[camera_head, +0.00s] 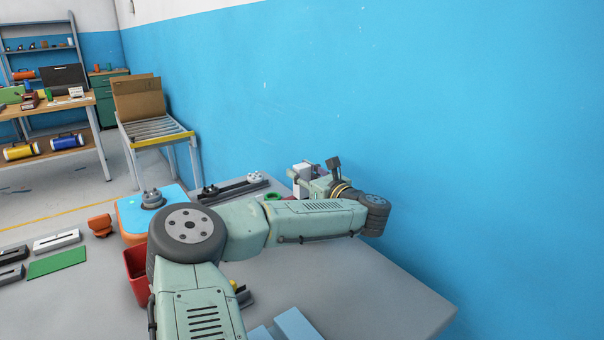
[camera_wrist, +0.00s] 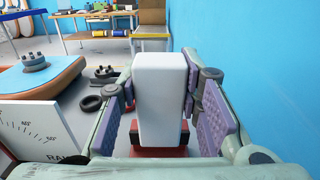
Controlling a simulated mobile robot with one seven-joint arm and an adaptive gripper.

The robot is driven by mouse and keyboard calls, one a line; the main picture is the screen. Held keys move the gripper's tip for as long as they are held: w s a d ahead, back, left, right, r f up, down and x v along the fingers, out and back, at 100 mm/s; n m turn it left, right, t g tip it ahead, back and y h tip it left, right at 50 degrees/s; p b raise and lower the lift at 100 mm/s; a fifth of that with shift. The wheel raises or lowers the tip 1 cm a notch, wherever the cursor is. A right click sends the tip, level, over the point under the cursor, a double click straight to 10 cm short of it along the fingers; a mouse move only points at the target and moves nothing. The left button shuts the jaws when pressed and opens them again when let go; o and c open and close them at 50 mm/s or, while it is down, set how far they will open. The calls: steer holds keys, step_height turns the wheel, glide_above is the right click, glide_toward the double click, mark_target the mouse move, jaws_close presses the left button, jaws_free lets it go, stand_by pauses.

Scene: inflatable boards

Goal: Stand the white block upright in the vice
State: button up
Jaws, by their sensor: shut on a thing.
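The white block (camera_wrist: 161,100) stands upright between the purple finger pads of my gripper (camera_wrist: 160,92) in the wrist view. My gripper is shut on it. In the head view the block (camera_head: 302,173) shows near the blue wall, beside the gripper (camera_head: 305,181). A red part, seemingly the vice (camera_wrist: 150,152), shows under and around the block's lower end in the wrist view. I cannot tell whether the block rests on it or sits between its jaws. The vice is not clear in the head view, where my arm blocks part of the table.
A blue and orange inflatable board (camera_head: 133,213) with a grey valve lies on the grey table (camera_head: 370,295). A dark bar tool (camera_head: 235,188) and green ring (camera_head: 273,196) lie behind my arm. A red bin (camera_head: 137,270) stands left. The blue wall (camera_head: 400,120) is close right.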

mark_target(305, 194)
steer(key=shift+f+b, duration=1.65)
steer(key=shift+f, duration=1.1)
steer(key=shift+r+p, duration=1.6)
steer(key=shift+r, duration=0.75)
stand_by(0.6)
steer(key=shift+f+b, duration=0.65)
steer(key=shift+f, duration=0.65)
steer(key=shift+f, duration=0.2)
